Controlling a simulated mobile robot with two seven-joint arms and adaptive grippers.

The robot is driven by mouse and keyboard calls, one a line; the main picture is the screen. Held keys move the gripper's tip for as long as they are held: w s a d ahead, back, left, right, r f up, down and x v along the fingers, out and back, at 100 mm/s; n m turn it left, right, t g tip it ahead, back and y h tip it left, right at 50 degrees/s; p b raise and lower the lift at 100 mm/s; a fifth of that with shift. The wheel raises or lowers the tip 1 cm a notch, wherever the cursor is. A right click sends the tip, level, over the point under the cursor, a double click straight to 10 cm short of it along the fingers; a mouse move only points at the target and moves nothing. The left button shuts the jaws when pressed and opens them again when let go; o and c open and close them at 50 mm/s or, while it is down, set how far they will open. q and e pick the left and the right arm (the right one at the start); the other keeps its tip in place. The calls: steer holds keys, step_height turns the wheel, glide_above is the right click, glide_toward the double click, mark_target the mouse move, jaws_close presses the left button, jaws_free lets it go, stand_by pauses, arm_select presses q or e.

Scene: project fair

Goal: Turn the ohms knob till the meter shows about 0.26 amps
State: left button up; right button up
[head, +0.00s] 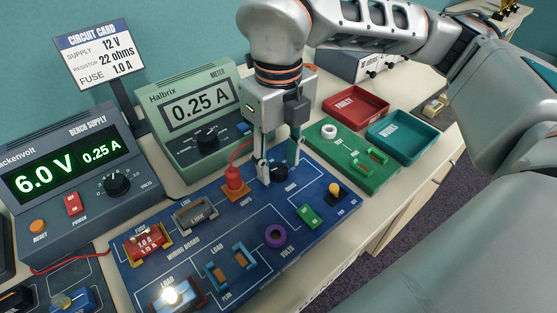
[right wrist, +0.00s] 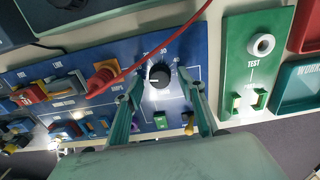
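The Halbrix meter (head: 200,112) shows 0.25 A on its screen. The black ohms knob (head: 279,172) sits on the blue wiring board (head: 330,205); in the right wrist view the knob (right wrist: 158,75) has printed numbers around it and a white pointer mark facing left. My right gripper (head: 278,168) is over the board with its fingers pointing down, one on each side of the knob. In the right wrist view the gripper (right wrist: 162,84) is open, with visible gaps between fingers and knob. My left gripper is not in view.
A red plug (head: 234,182) with its lead stands just left of the knob. A lit lamp (head: 170,295) is on the board. The bench supply (head: 70,180) shows 6.0 V and 0.25 A. A green test board (head: 375,180), a red tray (head: 341,112) and a teal tray (head: 425,134) lie to the right.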

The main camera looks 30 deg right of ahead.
mark_target(279, 168)
step_height(279, 168, up, 12)
steer(key=shift+f, duration=0.25)
stand_by(0.6)
